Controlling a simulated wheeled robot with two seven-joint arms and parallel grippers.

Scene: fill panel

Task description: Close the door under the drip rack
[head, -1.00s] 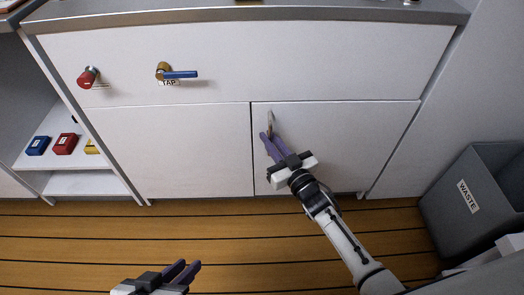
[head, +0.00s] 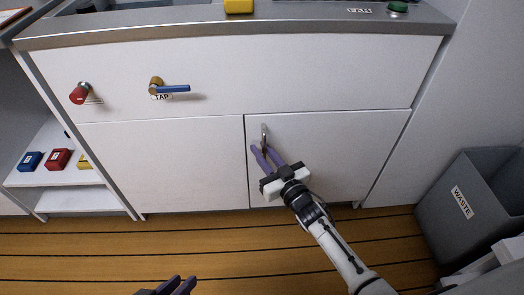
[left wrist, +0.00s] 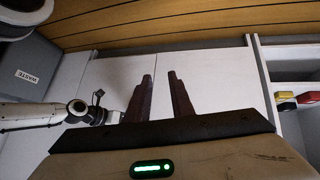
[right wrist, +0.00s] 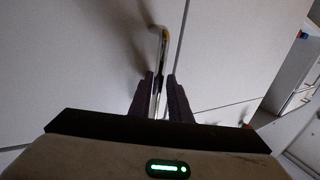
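The white right-hand cupboard door (head: 340,150) has an upright metal handle (head: 264,138) near its upper left corner. The door looks flush or nearly flush with the cabinet front; a dark seam runs along its left edge. My right gripper (head: 264,154) is at the handle with its fingers apart. In the right wrist view the handle (right wrist: 163,45) runs down between the two fingers (right wrist: 160,95), with gaps visible; whether it touches one is unclear. My left gripper (head: 178,286) is open and empty, low over the floor. No drip rack can be made out.
The left cupboard panel (head: 170,165) is beside the door. Above are a red knob (head: 80,93) and a blue-handled tap (head: 170,88). A grey waste bin (head: 470,215) stands at the right. Open shelves with coloured blocks (head: 58,159) are at the left. The wooden floor (head: 230,250) in front is clear.

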